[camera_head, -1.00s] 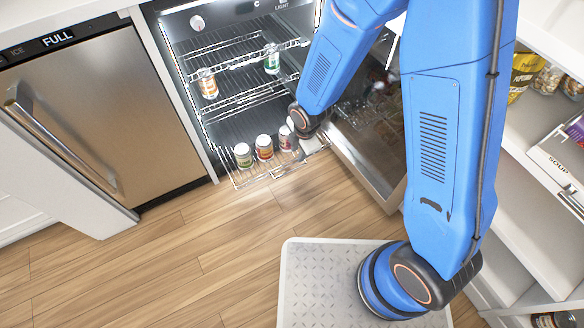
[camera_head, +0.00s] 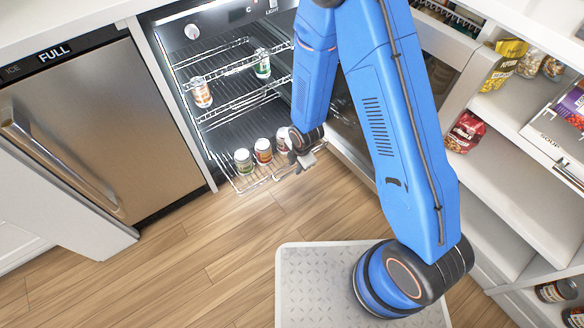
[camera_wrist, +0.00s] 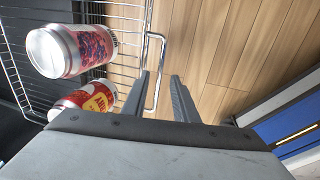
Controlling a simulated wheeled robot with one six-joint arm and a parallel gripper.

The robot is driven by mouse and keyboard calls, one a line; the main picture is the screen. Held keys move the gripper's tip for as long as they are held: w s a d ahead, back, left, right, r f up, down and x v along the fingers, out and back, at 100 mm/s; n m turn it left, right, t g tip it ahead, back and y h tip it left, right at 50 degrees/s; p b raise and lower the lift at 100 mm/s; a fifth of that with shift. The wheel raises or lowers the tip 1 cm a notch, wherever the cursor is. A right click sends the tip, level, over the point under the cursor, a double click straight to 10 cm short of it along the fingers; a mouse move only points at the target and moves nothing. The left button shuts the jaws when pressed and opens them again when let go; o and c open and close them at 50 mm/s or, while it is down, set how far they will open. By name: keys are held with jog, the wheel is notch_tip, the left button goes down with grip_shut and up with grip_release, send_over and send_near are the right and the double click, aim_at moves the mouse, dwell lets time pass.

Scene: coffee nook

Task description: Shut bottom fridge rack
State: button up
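The bottom fridge rack (camera_head: 243,187) is a wire shelf pulled out past the fridge front, over the wooden floor. Several cans (camera_head: 263,151) stand on it in a row. My gripper (camera_head: 309,159) is at the rack's front right corner. In the wrist view my gripper (camera_wrist: 162,90) has its two fingers apart, with the wire end of the rack (camera_wrist: 160,60) beside and partly between them. I cannot tell whether they touch it.
Upper fridge racks hold a can (camera_head: 201,92) and a green-labelled can (camera_head: 262,64). A steel ice maker (camera_head: 95,120) stands left. Open shelves (camera_head: 510,190) with packets stand right. The floor before the rack is clear.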

jog(key=shift+w+a+f, duration=0.1)
jog(key=shift+w+f, duration=0.1)
jog(key=shift+f, duration=1)
grip_shut()
dwell(0.6)
